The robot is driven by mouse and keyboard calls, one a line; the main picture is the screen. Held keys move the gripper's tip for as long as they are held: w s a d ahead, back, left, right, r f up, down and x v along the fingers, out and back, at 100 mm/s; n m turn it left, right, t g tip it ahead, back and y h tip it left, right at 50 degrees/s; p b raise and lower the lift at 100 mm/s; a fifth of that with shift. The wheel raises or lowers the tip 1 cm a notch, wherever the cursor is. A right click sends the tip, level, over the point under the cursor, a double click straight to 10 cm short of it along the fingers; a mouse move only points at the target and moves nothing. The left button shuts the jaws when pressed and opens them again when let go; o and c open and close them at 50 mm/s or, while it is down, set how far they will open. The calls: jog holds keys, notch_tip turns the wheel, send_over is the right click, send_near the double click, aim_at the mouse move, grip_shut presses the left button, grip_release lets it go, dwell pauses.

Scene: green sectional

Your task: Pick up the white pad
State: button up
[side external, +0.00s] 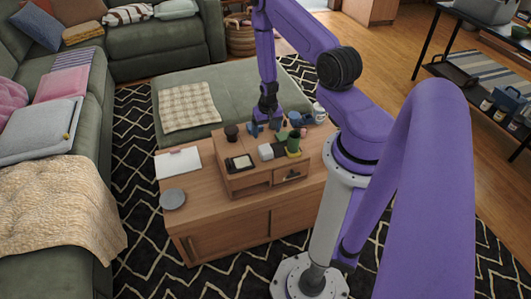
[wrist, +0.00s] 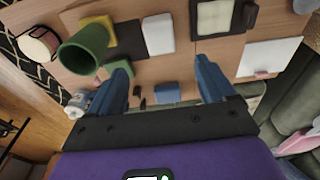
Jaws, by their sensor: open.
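A flat white pad (side external: 178,163) lies on the left end of the wooden table in the side view. A flat white sheet, which looks like the same pad (wrist: 268,57), lies at the right of the wrist view with a small pinkish piece at its lower edge. A small white block (wrist: 158,33) lies ahead of my fingers; it also shows in the side view (side external: 265,151). My gripper (side external: 264,128) is over the back of the table, right of the pad and apart from it. In the wrist view my gripper (wrist: 165,78) is open, its blue fingers spread wide.
A dark-framed pale panel (side external: 240,162), a green cup (side external: 293,143), a dark cup (side external: 231,132) and a white mug (side external: 318,112) stand around the table's raised part. A grey round dish (side external: 172,198) lies in front of the pad. A small blue object (wrist: 166,93) shows between my fingers.

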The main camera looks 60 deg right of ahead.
aim_at(265, 149)
jog(key=f, duration=0.7)
jog(key=shift+w+d, duration=0.3)
jog(key=shift+w+f, duration=0.1)
jog(key=shift+f, duration=2.45)
jog(key=c, duration=1)
